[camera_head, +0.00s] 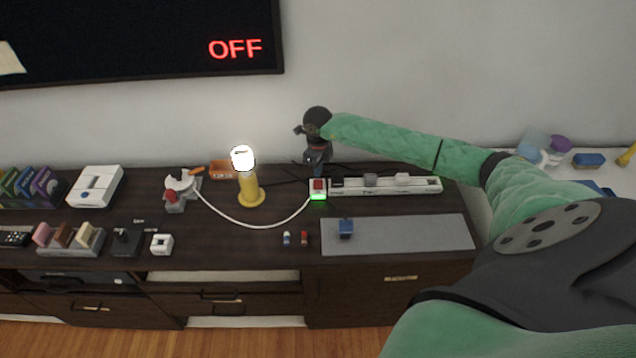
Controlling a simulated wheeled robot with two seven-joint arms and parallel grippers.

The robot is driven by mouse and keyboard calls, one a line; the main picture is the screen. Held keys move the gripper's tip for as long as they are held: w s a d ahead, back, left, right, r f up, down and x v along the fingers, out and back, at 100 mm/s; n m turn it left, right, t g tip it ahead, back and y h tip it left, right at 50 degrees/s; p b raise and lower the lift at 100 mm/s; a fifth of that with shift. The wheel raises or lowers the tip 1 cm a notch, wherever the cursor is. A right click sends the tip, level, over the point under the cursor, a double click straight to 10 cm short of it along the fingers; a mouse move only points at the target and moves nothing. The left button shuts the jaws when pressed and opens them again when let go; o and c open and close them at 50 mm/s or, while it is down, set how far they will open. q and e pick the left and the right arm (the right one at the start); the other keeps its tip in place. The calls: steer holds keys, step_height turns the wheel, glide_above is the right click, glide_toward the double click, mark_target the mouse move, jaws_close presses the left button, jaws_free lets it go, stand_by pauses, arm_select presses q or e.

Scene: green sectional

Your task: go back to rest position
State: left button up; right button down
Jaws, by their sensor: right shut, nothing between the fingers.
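My right gripper (318,173) is at the end of the green-sleeved arm that comes in from the right. It is shut and empty and points down just above the red switch (319,185) at the left end of the white power strip (400,187). A green light shows on the strip's front under the switch. From this view I cannot tell whether the fingertips touch the switch. My left gripper is not in view.
A dark cabinet (390,258) runs along the wall. A grey mat (420,235) with a blue object (346,229) lies front right. A white box (96,186) and small holders stand at left. The wall screen (130,40) reads OFF. Small items lie on a white surface far right.

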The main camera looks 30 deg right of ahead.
steer(key=shift+r, duration=0.5)
